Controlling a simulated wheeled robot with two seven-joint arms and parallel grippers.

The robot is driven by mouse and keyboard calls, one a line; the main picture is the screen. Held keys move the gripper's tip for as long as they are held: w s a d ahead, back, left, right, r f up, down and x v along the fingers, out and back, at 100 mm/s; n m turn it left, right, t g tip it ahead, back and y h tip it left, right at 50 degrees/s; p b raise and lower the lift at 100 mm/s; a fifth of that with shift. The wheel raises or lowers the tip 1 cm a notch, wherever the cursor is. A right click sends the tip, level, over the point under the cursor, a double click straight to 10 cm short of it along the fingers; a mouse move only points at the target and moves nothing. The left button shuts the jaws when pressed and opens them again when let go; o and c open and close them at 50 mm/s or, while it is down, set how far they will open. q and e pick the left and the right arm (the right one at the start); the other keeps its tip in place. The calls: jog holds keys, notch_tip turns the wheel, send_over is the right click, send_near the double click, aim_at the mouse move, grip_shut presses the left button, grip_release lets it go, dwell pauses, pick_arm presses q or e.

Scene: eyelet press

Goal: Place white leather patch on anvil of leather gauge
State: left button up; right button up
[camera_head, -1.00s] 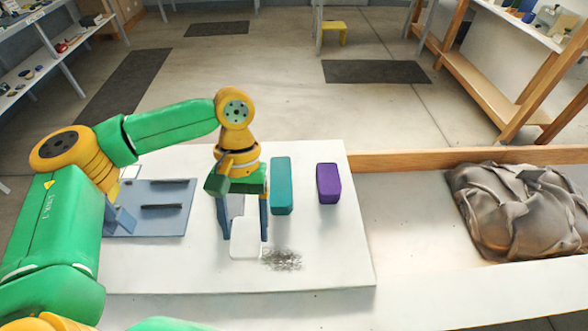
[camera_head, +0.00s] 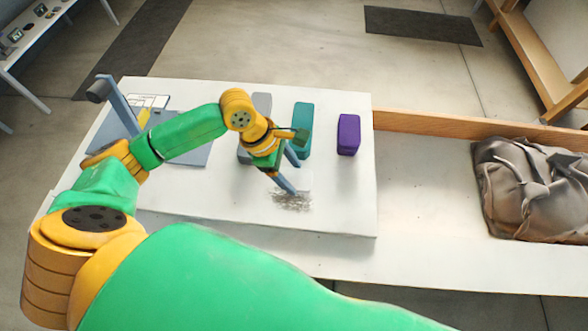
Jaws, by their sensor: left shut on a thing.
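My left gripper (camera_head: 291,173) is over the white board, tilted, with its blue fingers close together just above a dark speckled smudge. It is shut on the white leather patch (camera_head: 304,182), a pale piece that shows faintly beside the fingers against the white board. The fingers hide part of it, and I cannot tell whether it touches the board. A blue-grey device with a tilted post and a dark round end (camera_head: 98,90) stands at the board's left; it looks like the leather gauge. Its anvil cannot be made out behind my arm. My right gripper is not in view.
A grey block (camera_head: 262,106), a teal block (camera_head: 302,130) and a purple block (camera_head: 348,134) stand in a row just behind my gripper. A crumpled grey-brown cloth heap (camera_head: 525,190) lies at the right. The board's (camera_head: 335,205) front right is clear.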

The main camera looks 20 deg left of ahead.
aim_at(293, 170)
pick_arm(q)
jog(key=w+f, duration=0.2)
jog(key=f, duration=0.1)
jog(key=w+a+f, duration=0.1)
jog(key=shift+w+f+b, duration=0.25)
jog(key=shift+f+b, duration=0.05)
jog(key=shift+f, duration=0.1)
notch_tip(293, 170, down, 3)
jog(key=shift+w+a+r, duration=0.1)
jog(key=shift+r, duration=0.05)
jog(key=shift+f, duration=0.3)
jog(key=shift+f, duration=0.1)
jog(key=o, duration=1.5)
